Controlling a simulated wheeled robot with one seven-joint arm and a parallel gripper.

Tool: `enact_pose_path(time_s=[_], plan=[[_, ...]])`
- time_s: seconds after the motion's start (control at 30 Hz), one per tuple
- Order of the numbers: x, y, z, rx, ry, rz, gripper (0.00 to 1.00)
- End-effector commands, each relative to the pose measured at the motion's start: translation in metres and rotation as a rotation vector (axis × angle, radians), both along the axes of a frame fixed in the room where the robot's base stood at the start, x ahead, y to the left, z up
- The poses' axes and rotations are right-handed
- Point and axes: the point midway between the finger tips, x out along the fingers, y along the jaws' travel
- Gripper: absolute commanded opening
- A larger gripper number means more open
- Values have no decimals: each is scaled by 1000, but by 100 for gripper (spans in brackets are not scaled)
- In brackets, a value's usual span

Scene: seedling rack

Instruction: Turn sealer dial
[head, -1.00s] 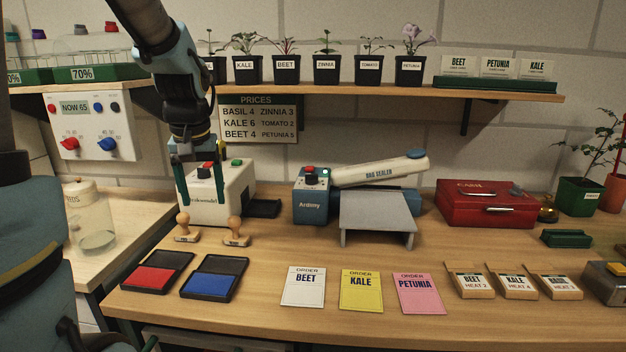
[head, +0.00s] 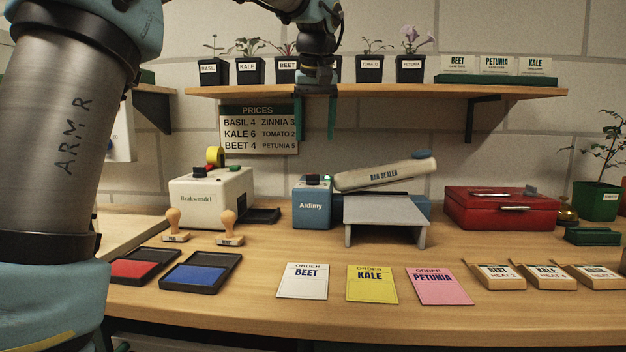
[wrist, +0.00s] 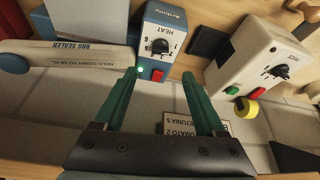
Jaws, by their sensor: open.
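The bag sealer has a blue control box (head: 312,207) with a pale arm (head: 385,174) raised at a slant to its right. In the wrist view, the box top carries a black heat dial (wrist: 159,46) with a white pointer mark and printed numbers. A red switch (wrist: 158,75) and a lit green lamp (wrist: 140,69) sit beside it. My gripper (head: 315,130) is open and empty, pointing down above the box and clear of it, in front of the price sign. In the wrist view, the dial lies beyond the gap between the fingertips (wrist: 158,78).
A white machine (head: 211,197) with its own dial and a yellow roll stands left of the sealer. A grey stand (head: 385,212) is close on the right. A shelf of potted seedlings (head: 390,91) runs behind my gripper. Order cards (head: 302,281) lie in front.

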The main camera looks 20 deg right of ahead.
Motion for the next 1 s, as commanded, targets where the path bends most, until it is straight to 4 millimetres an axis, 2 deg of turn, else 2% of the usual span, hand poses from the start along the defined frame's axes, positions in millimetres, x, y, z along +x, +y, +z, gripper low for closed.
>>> enact_pose_path(time_s=[0.5,0.7,1.0], plan=[[31,-10,-79,2,1,-1,72],[37,-12,-94,0,1,0,72],[38,-12,-96,0,0,0,72]])
